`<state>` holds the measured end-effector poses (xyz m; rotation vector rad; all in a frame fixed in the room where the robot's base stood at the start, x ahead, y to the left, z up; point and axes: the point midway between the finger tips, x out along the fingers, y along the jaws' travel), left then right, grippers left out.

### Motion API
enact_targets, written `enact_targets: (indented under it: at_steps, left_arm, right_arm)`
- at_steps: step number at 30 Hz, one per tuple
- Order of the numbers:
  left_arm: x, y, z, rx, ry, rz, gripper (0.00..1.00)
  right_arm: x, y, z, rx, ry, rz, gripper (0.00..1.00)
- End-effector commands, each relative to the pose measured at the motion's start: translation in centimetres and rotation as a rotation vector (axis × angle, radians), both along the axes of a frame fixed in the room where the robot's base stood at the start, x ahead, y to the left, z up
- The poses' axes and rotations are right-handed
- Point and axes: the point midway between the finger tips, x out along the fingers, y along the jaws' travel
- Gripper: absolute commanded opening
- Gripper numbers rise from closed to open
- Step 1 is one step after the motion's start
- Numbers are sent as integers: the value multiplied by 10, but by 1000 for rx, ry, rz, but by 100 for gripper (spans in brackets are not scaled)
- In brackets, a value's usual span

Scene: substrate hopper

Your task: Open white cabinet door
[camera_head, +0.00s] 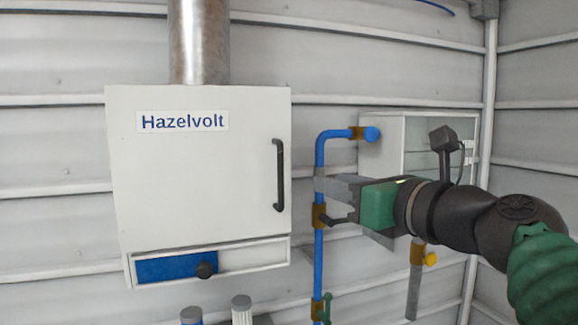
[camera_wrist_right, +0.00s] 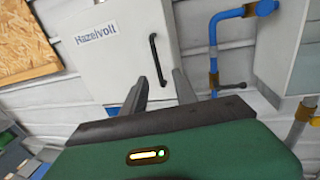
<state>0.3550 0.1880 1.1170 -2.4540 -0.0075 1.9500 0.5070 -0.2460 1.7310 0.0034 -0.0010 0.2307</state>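The white cabinet (camera_head: 200,190) labelled "Hazelvolt" hangs on the wall at the left of the head view. Its door is shut and has a black vertical bar handle (camera_head: 279,175) near its right edge. In the right wrist view the door (camera_wrist_right: 115,75) and its handle (camera_wrist_right: 158,60) show ahead of my fingers. My right gripper (camera_head: 328,203) is to the right of the handle, apart from it, with its fingers pointing left. The wrist view shows the two fingers (camera_wrist_right: 159,88) spread with nothing between them. My left gripper is not in view.
A blue pipe (camera_head: 320,265) runs vertically behind my right gripper. A glass-fronted white box (camera_head: 385,150) is on the wall behind my right arm. A metal duct (camera_head: 199,45) rises above the cabinet.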

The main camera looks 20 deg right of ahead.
Motion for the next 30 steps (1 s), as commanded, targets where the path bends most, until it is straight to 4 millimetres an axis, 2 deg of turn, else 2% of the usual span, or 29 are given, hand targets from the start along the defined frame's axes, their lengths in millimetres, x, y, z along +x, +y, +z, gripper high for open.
enact_targets:
  at_steps: [7,14,16,24,30]
  left_arm:
    - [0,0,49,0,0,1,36]
    - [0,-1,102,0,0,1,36]
    - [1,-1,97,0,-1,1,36]
    - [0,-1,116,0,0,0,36]
    - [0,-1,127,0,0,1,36]
  right_arm:
    - [14,3,16,6,-10,16,34]
    - [30,3,9,10,10,6,34]
    - [51,5,-1,10,11,3,34]
    - [120,23,-1,8,9,1,34]
    - [155,34,0,5,5,0,34]
